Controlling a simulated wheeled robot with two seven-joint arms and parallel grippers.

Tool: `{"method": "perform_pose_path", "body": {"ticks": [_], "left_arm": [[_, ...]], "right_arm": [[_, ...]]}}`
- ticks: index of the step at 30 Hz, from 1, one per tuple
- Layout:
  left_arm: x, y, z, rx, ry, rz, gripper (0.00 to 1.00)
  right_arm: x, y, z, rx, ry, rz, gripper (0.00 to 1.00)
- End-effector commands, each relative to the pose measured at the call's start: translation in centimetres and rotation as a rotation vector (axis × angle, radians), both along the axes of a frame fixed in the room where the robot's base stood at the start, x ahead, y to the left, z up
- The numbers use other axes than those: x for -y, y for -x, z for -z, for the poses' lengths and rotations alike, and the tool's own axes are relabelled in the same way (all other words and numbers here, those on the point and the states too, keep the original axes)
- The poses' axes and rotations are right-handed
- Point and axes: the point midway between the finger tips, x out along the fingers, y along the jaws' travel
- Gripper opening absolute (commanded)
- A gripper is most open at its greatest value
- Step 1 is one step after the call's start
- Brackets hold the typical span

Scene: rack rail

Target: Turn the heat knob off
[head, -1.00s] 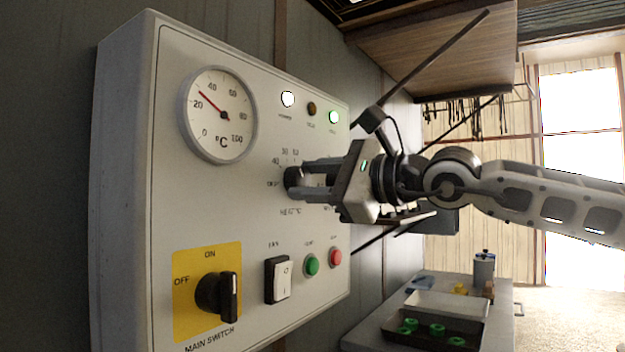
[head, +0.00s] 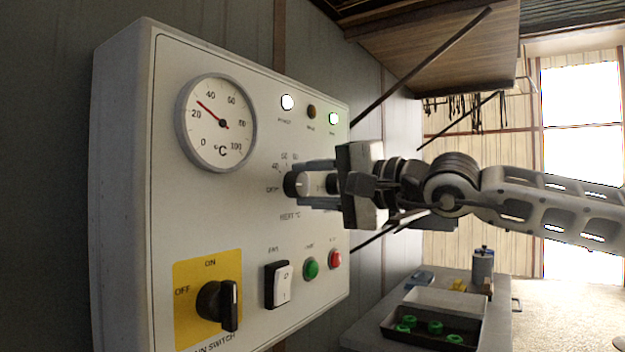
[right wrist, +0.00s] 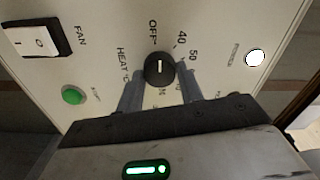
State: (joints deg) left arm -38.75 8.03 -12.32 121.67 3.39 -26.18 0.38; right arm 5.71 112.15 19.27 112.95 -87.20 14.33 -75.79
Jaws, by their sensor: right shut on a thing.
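The heat knob (head: 291,184) is a black round knob in the middle of the light grey control panel (head: 240,230). My right gripper (head: 308,184) is shut on it, one finger on each side, pointing straight at the panel. In the right wrist view the knob (right wrist: 159,68) shows a white line pointing up, roughly at the OFF label (right wrist: 153,27). The numbers 40 and 50 stand to the right of OFF. The lower scale is partly hidden by the fingers. My left gripper is not in view.
The yellow-backed main switch (head: 217,300), fan rocker (head: 279,284), green button (head: 311,268) and red button (head: 334,259) sit below the knob. The temperature dial (head: 216,122) and lamps are above. A table (head: 375,330) with a dark tray stands lower right.

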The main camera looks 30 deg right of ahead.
Motion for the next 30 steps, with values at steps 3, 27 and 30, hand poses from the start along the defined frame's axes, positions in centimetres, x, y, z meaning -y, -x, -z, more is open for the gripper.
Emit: {"method": "perform_pose_path", "body": {"ticks": [3, 27, 30], "left_arm": [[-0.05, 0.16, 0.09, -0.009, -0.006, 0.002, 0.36], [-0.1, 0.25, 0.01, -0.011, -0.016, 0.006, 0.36], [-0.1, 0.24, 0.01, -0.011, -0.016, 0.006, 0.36]], "right_arm": [[-0.01, 0.0, -0.01, 0.027, 0.07, -0.001, 0.14], [-0.02, -0.01, 0.07, 0.084, 0.21, 0.001, 0.14], [-0.02, -0.01, 0.07, 0.084, 0.21, 0.001, 0.45]]}}
